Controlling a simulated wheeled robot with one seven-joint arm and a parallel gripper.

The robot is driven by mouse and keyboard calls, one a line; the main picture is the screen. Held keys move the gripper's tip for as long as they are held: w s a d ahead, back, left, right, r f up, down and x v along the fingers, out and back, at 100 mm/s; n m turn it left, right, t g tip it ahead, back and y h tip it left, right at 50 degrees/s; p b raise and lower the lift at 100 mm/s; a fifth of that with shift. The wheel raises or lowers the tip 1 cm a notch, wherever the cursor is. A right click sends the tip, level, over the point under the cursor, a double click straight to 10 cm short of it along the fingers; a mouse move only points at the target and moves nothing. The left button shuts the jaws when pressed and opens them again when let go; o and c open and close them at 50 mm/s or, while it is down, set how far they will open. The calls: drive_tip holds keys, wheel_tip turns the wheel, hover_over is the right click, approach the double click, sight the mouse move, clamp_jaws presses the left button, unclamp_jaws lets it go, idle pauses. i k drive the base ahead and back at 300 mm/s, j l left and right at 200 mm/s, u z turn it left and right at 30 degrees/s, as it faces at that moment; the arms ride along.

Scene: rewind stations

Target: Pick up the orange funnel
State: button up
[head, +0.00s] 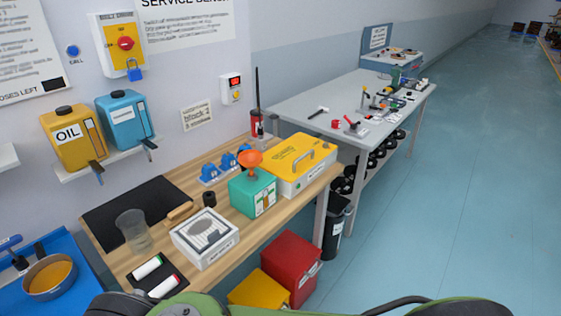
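My gripper is not in view. A green and black part of my own body shows at the bottom edge.
A yellow case (300,163) stands close right of the teal box, and blue items (210,173) stand behind. A white box (205,238), a clear beaker (134,230) and a black cylinder (209,199) are left. Red bin (291,268) below; floor at right is free.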

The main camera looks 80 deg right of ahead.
sight(250, 159)
drive_tip(key=l+z, duration=0.15)
drive_tip(key=z, duration=2.5)
drive_tip(key=i+l+u, duration=0.2)
drive_tip(key=l+u, duration=0.15)
drive_tip(key=u, duration=0.25)
drive_tip(key=i+l+u, duration=0.1)
drive_tip(key=l+u, duration=0.35)
drive_tip(key=u, duration=0.15)
drive_tip(key=l+u, duration=0.45)
drive_tip(key=u, duration=0.15)
drive_tip(key=l+u, duration=0.6)
drive_tip(key=k+l+u, duration=0.2)
drive_tip(key=u, duration=0.4)
drive_tip(key=k+l+u, duration=0.25)
drive_tip(key=u, duration=0.35)
drive_tip(key=k+l+u, duration=0.3)
drive_tip(key=u, duration=0.3)
drive_tip(key=k+u, duration=0.35)
drive_tip(key=u, duration=0.25)
